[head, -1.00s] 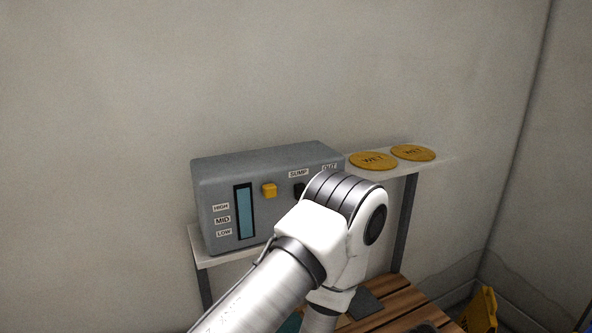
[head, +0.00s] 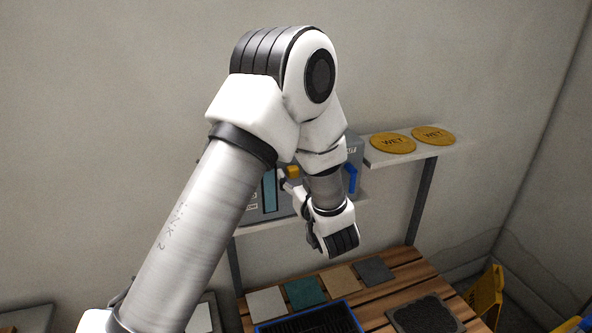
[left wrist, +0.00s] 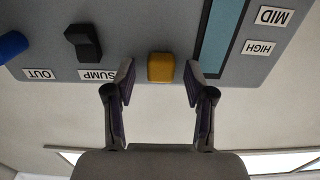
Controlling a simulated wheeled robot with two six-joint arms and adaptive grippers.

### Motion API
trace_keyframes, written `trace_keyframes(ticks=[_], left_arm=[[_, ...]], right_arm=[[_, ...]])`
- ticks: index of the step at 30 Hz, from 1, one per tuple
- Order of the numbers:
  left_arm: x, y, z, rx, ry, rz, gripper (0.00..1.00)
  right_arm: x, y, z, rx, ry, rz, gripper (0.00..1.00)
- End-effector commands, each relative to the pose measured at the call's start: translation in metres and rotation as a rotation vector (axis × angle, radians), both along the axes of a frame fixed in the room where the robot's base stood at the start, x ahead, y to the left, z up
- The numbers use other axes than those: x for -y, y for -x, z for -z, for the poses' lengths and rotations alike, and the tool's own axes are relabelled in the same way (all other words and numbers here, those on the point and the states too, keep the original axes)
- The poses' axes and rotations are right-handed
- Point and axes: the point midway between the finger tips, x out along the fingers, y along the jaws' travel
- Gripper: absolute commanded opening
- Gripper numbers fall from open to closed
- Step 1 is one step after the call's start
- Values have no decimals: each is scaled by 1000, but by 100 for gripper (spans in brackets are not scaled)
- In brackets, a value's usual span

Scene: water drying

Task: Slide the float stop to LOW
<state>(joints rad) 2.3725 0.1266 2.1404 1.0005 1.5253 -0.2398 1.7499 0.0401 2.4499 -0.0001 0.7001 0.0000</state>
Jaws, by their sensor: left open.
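The float stop looks to be the yellow block (head: 293,171) on the grey panel box. In the left wrist view, which shows the panel upside down, the yellow block (left wrist: 160,67) is beside the blue gauge strip (left wrist: 216,38), near the HIGH label (left wrist: 258,48). The MID label (left wrist: 273,16) shows farther along; LOW is out of that view. My left gripper (left wrist: 158,80) is open, with one finger on each side of the block in the picture and gaps to both. I cannot tell whether the tips reach around it. My right gripper is not in view.
A black SUMP switch (left wrist: 83,42) and a blue lever (head: 350,178) are on the same panel. Yellow WET discs (head: 393,143) lie on the shelf. Below, a slatted wooden bench (head: 390,285) holds coloured tiles, a blue-rimmed tray (head: 352,312) and a dark mat (head: 424,314).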

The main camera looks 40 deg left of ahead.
Motion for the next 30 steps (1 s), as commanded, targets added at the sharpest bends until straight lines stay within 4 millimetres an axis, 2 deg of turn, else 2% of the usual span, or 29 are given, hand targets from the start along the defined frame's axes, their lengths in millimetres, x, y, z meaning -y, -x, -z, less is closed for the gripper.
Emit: trace_keyframes(ticks=[6, 7, 11, 12, 17, 20, 27, 30], left_arm=[[-1, -1, 1, -1, 0, 1, 54], [-1, -1, 1, -1, 0, 1, 51], [-1, -1, 1, -1, 0, 1, 5], [-1, -1, 1, -1, 0, 1, 0], [-1, -1, 3, -1, 0, 1, 0], [-1, -1, 14, -1, 0, 1, 0], [-1, 0, 71, -3, 2, 1, 0], [-1, 0, 87, -4, 0, 1, 0]], right_arm=[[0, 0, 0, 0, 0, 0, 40], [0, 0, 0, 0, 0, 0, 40], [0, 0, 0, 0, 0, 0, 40], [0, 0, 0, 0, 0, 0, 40], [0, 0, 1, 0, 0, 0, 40], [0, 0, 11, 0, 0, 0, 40], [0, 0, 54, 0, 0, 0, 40], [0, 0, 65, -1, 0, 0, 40]])
